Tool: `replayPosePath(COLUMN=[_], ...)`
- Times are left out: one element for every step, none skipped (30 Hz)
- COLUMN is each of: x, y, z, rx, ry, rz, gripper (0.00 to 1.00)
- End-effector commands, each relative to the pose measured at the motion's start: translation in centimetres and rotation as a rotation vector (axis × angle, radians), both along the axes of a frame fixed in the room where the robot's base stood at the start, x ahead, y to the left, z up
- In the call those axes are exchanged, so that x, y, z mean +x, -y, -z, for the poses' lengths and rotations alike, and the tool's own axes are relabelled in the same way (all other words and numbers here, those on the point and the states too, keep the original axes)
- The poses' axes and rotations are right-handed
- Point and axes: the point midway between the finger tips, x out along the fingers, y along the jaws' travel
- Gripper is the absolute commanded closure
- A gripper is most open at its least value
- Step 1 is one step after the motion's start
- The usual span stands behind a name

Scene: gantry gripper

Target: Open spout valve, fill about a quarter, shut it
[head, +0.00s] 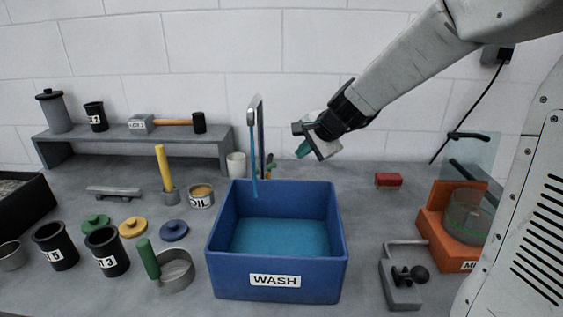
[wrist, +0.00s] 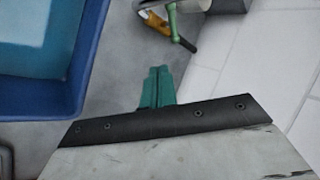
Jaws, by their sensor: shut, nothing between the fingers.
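A tall grey spout (head: 258,125) stands behind the blue bin labelled WASH (head: 228,276). A thin blue stream (head: 253,168) comes down from the spout into the bin. Blue water (head: 280,237) covers the bin's floor, with much of the inner wall bare above it. A small valve with a green handle (head: 270,161) and yellow part is low beside the spout; the wrist view shows its green handle (wrist: 174,22) near the top. My gripper (head: 303,149) is up and right of the valve, apart from it. Its teal fingers (wrist: 157,88) are together and empty.
A white cup (head: 236,165) stands left of the spout. A grey shelf (head: 100,140) is at the back left, with jars and lids in front. A red block (head: 388,180) and an orange machine (head: 440,220) are at right. Counter between bin and red block is clear.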

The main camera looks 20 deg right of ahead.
Motion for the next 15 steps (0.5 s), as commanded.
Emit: replayPosePath(x=[0.4,0.5,0.8,1.0,1.3,1.7,2.0,2.4,2.9,3.3,3.7,4.3,4.7,5.0,5.6], y=[0.1,0.0,-0.1,-0.2,-0.3,-0.5,-0.6,-0.8,-0.9,-1.1,-1.3,-1.5,-1.6,-1.8,-1.9], z=[0.3,0.5,0.8,1.1,1.5,2.0,2.5,2.9,3.6,4.1,4.6,5.3,5.8,6.3,6.9], rx=[0.004,0.006,0.006,0.007,0.006,0.006,0.006,0.006,0.006,0.005,0.006,0.006,0.004,0.004,0.006], ry=[-0.001,-0.001,-0.001,-0.001,-0.002,-0.003,-0.004,-0.006,-0.004,-0.005,-0.004,-0.004,-0.005,-0.005,-0.004], rz=[0.010,0.011,0.012,0.011,0.010,0.010,0.010,0.009,0.010,0.009,0.008,0.008,0.008,0.008,0.008], gripper=[1.00,1.00,1.00,1.00,1.00,1.00,1.00,1.00,1.00,1.00,1.00,1.00,1.00,1.00,1.00])
